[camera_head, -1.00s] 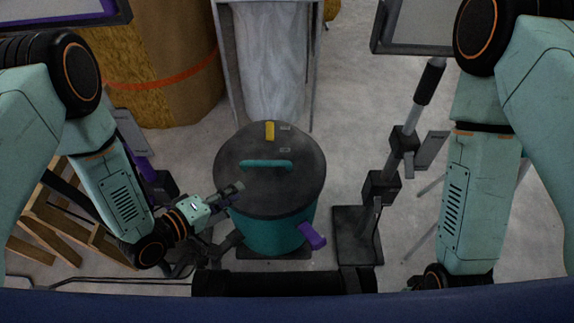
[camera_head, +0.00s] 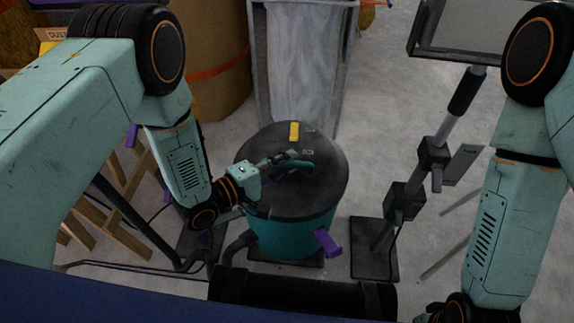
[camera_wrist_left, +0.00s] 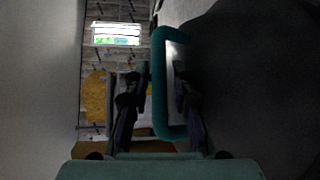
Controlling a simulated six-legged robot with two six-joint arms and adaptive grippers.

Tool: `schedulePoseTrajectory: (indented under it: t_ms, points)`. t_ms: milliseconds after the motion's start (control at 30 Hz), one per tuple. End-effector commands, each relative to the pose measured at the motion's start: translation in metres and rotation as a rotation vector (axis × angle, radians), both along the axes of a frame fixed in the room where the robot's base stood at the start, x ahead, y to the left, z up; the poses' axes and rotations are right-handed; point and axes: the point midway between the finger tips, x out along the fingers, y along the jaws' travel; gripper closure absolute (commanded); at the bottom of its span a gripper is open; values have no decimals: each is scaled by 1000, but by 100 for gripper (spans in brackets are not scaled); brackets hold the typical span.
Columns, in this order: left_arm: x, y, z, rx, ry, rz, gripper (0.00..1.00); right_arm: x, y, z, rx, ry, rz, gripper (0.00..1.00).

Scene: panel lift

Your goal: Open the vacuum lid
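The vacuum is a teal drum (camera_head: 285,240) with a round dark lid (camera_head: 295,200). The lid lies flat on the drum. A teal bar handle (camera_head: 306,167) stands on the lid, and it shows upright in the left wrist view (camera_wrist_left: 159,60). A purple latch (camera_head: 328,243) sticks out at the drum's front right. My left gripper (camera_head: 283,159) is over the lid at the handle's left end. In the wrist view its two fingers (camera_wrist_left: 160,98) are apart, with the handle between them and a gap beside the left finger.
A dark stand with a pole (camera_head: 434,152) is right of the vacuum. A black cylinder (camera_head: 300,293) lies in front. A frame with a hanging clear bag (camera_head: 304,60) is behind. Wooden trestles (camera_head: 105,200) are at left. Bare floor shows at the back right.

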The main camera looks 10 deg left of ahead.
Motion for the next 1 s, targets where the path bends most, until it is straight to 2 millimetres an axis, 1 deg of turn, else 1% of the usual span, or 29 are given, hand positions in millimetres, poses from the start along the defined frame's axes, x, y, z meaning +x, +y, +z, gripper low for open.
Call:
schedulePoseTrajectory:
  t_ms: [100, 333, 600, 1000]
  points:
    - [3, -5, 0, 1, 0, -1, 76, 0, 0, -2, 0, 0, 0, 60]
    - [3, -4, 0, 1, 1, 0, 77, 0, 0, -1, 0, 0, 0, 60]
    - [3, -4, 0, 1, 1, 0, 100, 0, 0, -1, 0, 0, 0, 60]
    - [3, -4, 0, 1, 0, -1, 100, 0, 0, -1, 0, 0, 0, 60]
